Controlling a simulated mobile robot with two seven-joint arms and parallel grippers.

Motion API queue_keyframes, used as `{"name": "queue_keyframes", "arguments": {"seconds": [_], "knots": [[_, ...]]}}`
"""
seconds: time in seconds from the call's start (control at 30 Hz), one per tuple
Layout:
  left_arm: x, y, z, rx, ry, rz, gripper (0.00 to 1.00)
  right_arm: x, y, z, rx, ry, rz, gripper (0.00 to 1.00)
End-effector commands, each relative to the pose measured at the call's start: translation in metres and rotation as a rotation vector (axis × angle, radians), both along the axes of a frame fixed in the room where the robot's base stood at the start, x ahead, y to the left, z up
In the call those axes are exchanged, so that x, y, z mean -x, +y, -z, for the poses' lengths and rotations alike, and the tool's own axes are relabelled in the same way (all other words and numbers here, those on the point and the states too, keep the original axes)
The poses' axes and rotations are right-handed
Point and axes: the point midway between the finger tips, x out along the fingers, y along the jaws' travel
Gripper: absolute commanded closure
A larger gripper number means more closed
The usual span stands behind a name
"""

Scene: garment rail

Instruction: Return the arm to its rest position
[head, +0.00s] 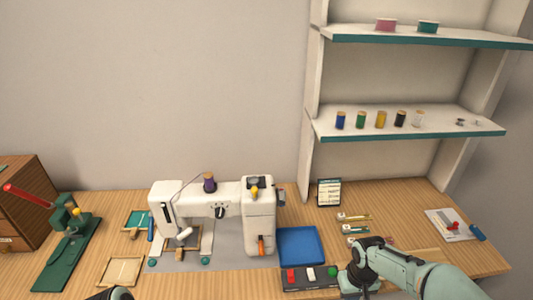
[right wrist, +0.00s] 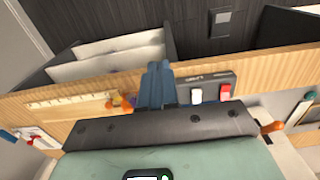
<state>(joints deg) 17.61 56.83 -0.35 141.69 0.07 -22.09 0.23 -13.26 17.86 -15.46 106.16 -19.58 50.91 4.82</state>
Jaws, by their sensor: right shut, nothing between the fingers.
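My right arm (head: 425,275) comes in from the lower right in the head view and bends down at a dark joint near the table's front edge. My right gripper shows in the right wrist view (right wrist: 157,78); its two blue-grey fingers are together with nothing between them. They overlap the wooden table edge in that view, beside a dark switch panel (right wrist: 207,87); I cannot tell the gap. In the head view the fingers are hard to make out. Only a dark and teal part of my left arm (head: 110,294) shows at the bottom edge; its gripper is out of view.
The switch panel (head: 300,285) lies at the table front, left of my right arm. A blue tray (head: 302,246) and white sewing machine (head: 215,218) stand further left. Small tools and a paper pad (head: 440,222) lie right. Shelves (head: 415,125) with spools rise behind.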

Motion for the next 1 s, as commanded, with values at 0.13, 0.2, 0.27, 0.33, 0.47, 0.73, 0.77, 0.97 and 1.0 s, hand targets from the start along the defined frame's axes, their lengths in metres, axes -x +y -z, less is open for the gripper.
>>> {"name": "queue_keyframes", "arguments": {"seconds": [0.13, 0.2, 0.27, 0.33, 0.47, 0.73, 0.77, 0.97, 1.0], "knots": [[0.0, 0.0, 0.0, 0.0, 0.0, 0.0, 0.1, 0.023, 0.023, 0.087, -0.082, 0.042, 0.021, 1.0], [0.0, 0.0, 0.0, 0.0, -0.001, 0.0, 0.1, 0.041, 0.033, 0.126, -0.125, 0.056, 0.047, 1.0], [-0.001, 0.0, 0.0, 0.0, -0.001, 0.001, 0.1, 0.061, 0.043, 0.159, -0.164, 0.071, 0.077, 1.0], [-0.001, 0.0, 0.0, 0.0, -0.002, 0.0, 0.1, 0.092, 0.056, 0.198, -0.21, 0.091, 0.13, 1.0], [0.0, 0.0, 0.0, 0.0, 0.0, 0.001, 0.1, 0.155, 0.079, 0.251, -0.277, 0.117, 0.254, 1.0], [0.0, 0.0, 0.0, 0.0, 0.0, 0.0, 0.1, 0.224, 0.102, 0.281, -0.309, 0.126, 0.412, 1.0], [0.0, 0.0, 0.0, 0.0, 0.0, 0.0, 0.1, 0.226, 0.103, 0.281, -0.31, 0.126, 0.416, 1.0], [0.0, 0.0, 0.0, 0.0, 0.0, 0.0, 0.1, 0.227, 0.103, 0.281, -0.31, 0.121, 0.422, 1.0], [0.0, 0.0, 0.0, 0.0, 0.0, 0.0, 0.1, 0.227, 0.103, 0.281, -0.309, 0.121, 0.422, 1.0]]}}
